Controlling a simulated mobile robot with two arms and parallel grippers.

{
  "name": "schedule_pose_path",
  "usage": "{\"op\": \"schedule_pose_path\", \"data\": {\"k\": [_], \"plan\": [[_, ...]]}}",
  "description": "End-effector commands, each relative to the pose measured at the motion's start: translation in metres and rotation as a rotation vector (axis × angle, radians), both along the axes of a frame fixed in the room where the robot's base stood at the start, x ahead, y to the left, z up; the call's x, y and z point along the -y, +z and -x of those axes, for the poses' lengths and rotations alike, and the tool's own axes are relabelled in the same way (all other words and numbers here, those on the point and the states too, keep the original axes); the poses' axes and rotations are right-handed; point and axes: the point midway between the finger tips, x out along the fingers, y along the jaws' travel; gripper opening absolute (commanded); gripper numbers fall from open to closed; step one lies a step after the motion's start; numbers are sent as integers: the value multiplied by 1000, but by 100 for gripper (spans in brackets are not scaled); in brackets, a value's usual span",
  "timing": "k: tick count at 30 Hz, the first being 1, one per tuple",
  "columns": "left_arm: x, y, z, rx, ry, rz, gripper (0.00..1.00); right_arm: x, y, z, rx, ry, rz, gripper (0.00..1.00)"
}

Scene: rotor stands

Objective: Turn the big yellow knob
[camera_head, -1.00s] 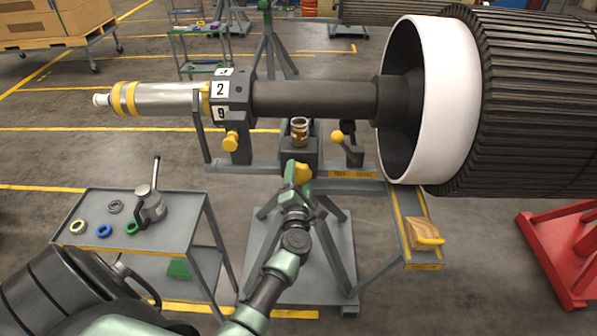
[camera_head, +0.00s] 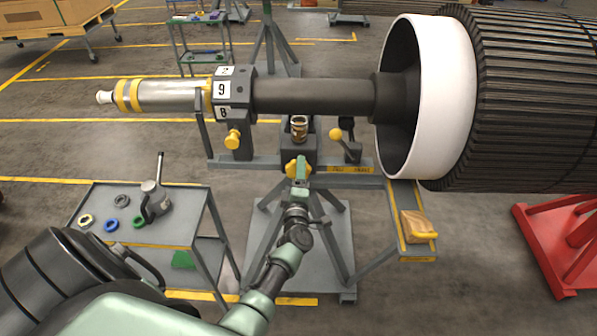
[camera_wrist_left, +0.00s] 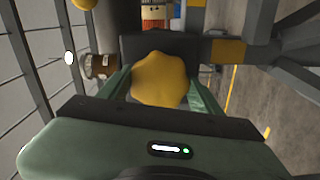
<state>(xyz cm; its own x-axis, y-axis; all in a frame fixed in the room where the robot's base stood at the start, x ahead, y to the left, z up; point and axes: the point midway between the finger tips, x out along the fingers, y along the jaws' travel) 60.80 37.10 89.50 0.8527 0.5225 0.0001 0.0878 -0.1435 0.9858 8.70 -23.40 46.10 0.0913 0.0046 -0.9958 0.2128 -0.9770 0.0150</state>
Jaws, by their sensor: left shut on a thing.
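The big yellow knob (camera_head: 291,169) sits on the front of the dark block at the middle of the rotor stand. In the left wrist view the knob (camera_wrist_left: 158,79) is lobed and lies between the two green fingers. My left gripper (camera_head: 300,166) comes up from below and is shut on it. The numbered collar (camera_head: 234,92) on the shaft above shows 9 at the front, with 8 below it and part of another label on top. My right gripper is not in view.
A smaller yellow knob (camera_head: 233,139) and a yellow ball lever (camera_head: 336,134) flank the block. A brass fitting (camera_head: 299,127) stands above it. A grey cart (camera_head: 178,223) with rings is at left. The large rotor (camera_head: 525,100) is at right.

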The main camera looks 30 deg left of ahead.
Motion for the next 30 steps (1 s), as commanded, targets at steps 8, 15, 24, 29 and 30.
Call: {"op": "schedule_pose_path", "data": {"k": [8,15,24,29,30], "plan": [[1,-2,1,-19,0,-23,24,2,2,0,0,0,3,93],[1,-2,1,-19,0,-23,24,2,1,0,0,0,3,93],[0,-1,0,-16,0,-23,86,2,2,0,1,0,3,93],[1,-1,1,-16,0,-23,86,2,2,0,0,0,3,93],[2,-1,3,-16,-1,-23,86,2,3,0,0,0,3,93]]}}
